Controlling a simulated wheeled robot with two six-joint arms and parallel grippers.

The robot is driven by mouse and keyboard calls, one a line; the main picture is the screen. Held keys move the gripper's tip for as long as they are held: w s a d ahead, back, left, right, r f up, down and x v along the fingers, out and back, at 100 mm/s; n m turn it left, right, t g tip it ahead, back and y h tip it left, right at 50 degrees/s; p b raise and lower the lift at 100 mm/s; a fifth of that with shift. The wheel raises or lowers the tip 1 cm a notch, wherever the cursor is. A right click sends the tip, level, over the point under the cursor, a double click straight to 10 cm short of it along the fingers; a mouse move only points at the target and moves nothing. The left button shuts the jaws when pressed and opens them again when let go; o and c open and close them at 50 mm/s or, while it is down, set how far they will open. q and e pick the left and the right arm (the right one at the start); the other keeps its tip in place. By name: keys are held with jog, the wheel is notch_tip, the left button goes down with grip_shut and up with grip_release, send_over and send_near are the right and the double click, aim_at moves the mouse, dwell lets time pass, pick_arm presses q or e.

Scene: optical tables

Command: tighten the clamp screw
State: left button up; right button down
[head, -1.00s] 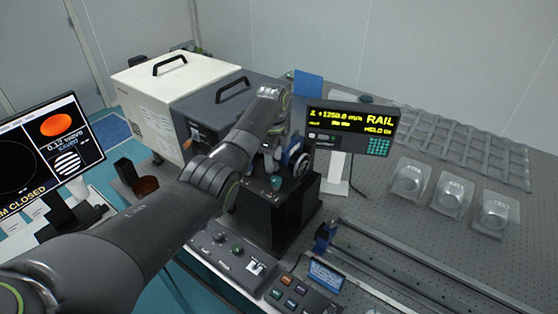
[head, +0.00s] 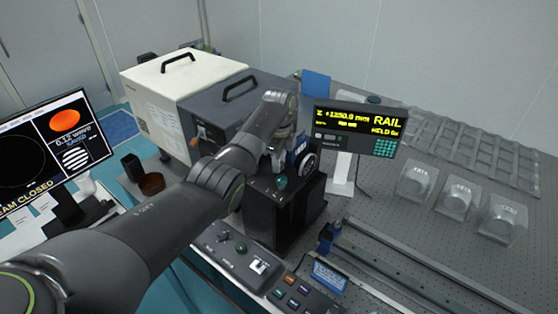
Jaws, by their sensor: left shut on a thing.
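My left gripper (head: 281,156) points down at a small blue-and-dark mount with a round silver-rimmed part (head: 307,164), on top of a black block (head: 285,215). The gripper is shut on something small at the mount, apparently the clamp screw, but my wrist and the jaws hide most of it. A small teal knob (head: 281,183) shows on the block just below the jaws. My right gripper is not in view.
A display reading RAIL (head: 356,129) stands right of the block. A grey box (head: 232,105) and a white box (head: 160,115) stand behind my arm. A rail (head: 410,270) and a control panel (head: 240,255) lie in front. Clear-covered parts (head: 458,196) sit at right.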

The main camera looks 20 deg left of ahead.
pick_arm(q)
jog(key=shift+n, duration=0.3)
jog(key=n, duration=0.3)
jog(key=shift+n, duration=0.4)
jog(key=n, duration=0.3)
jog(key=shift+n, duration=0.3)
jog(key=n, duration=0.3)
jog(key=shift+n, duration=0.4)
jog(key=n, duration=1.1)
jog(key=shift+r+n, duration=0.1)
jog(key=shift+n, duration=0.2)
jog(key=n, duration=0.6)
jog(key=shift+n, duration=0.4)
